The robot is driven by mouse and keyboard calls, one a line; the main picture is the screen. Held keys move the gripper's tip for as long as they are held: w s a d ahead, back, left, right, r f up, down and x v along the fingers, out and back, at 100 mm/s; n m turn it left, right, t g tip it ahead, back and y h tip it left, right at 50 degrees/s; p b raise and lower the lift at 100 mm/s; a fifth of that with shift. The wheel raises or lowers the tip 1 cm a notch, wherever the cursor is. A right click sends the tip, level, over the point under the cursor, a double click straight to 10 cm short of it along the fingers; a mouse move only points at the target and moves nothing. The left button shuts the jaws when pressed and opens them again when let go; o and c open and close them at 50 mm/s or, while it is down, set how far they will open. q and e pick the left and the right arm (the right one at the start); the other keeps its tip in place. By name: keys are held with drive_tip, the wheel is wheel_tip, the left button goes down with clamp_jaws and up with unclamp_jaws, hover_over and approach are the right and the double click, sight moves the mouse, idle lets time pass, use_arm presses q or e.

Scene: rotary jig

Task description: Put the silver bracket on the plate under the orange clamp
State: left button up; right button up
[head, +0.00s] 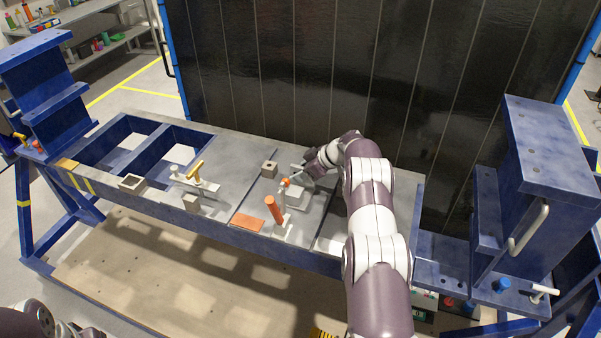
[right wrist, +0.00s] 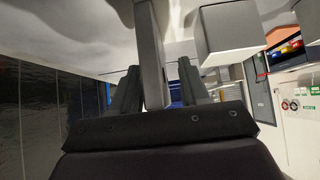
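The orange clamp has a thick orange handle (head: 275,210) and a small red-orange tip (head: 285,183), above a grey plate (head: 311,212) in the middle of the jig. My right gripper (head: 300,172) is low behind the clamp, by its arm. In the right wrist view a flat grey bar (right wrist: 151,55) stands between the gripper's two dark fingers (right wrist: 156,88); a narrow gap shows on its right, and whether they grip it is unclear. I cannot clearly tell the silver bracket apart in the head view, where the right hand and clamp overlap. The left gripper is out of sight.
A grey block with a hole (head: 269,169) stands behind the clamp. A yellow-handled clamp (head: 195,171) and a grey block (head: 191,203) are to its left. An orange pad (head: 248,222) lies at the front edge. A blue upright (head: 540,170) rises at the right.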

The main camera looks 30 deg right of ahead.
drive_tip(key=shift+r, duration=0.1)
drive_tip(key=shift+d+r, duration=0.2)
drive_tip(key=b+v, duration=0.2)
drive_tip(key=v, duration=0.9)
drive_tip(key=shift+s+r+b, duration=0.25)
drive_tip(key=shift+b, duration=0.15)
idle(0.5)
